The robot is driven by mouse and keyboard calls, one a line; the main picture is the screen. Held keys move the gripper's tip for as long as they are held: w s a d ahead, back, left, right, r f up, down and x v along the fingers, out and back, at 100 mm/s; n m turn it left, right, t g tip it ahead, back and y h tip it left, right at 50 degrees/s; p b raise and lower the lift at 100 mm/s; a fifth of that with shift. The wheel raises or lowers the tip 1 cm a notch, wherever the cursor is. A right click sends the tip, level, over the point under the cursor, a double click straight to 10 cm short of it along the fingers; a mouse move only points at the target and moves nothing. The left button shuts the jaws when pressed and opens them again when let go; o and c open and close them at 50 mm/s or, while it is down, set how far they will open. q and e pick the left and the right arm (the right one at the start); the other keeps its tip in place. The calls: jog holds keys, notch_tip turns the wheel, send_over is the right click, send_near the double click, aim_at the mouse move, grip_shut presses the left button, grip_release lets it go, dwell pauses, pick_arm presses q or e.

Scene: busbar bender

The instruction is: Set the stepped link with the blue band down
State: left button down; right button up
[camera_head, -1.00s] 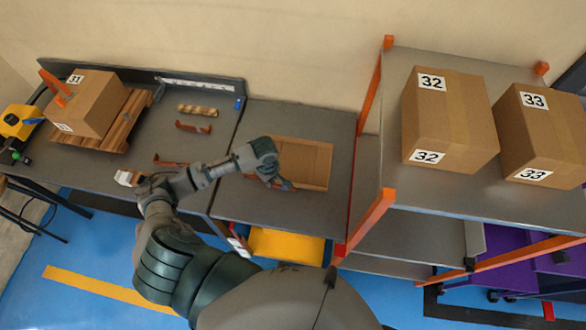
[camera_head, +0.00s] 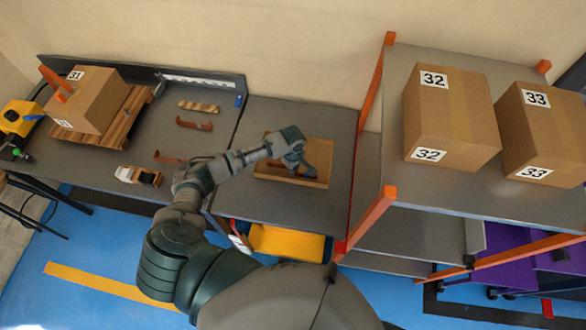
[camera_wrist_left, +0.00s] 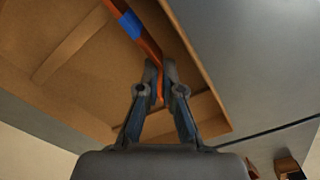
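The stepped link with the blue band (camera_wrist_left: 131,25) is an orange-copper bar. In the left wrist view it runs from the top centre down between my left fingers. My left gripper (camera_wrist_left: 160,72) is shut on it near its lower end. The shallow brown tray (camera_wrist_left: 75,45) with a divider lies behind the link; I cannot tell whether the link touches its floor. In the head view my left gripper (camera_head: 304,170) is over the tray (camera_head: 268,177), and the link is mostly hidden there. My right gripper is not in view.
On the left bench lie copper-coloured links (camera_head: 194,125), a striped wooden piece (camera_head: 198,107) and a white-and-brown item (camera_head: 138,176). Box 31 (camera_head: 98,105) sits on a pallet. Boxes 32 (camera_head: 450,115) and 33 (camera_head: 545,130) stand on the right shelf. The bench around the tray is clear.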

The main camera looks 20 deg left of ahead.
pick_arm(q)
jog(key=c, duration=1.3)
grip_release()
notch_tip(320, 180, up, 12)
jog(key=shift+r, duration=0.1)
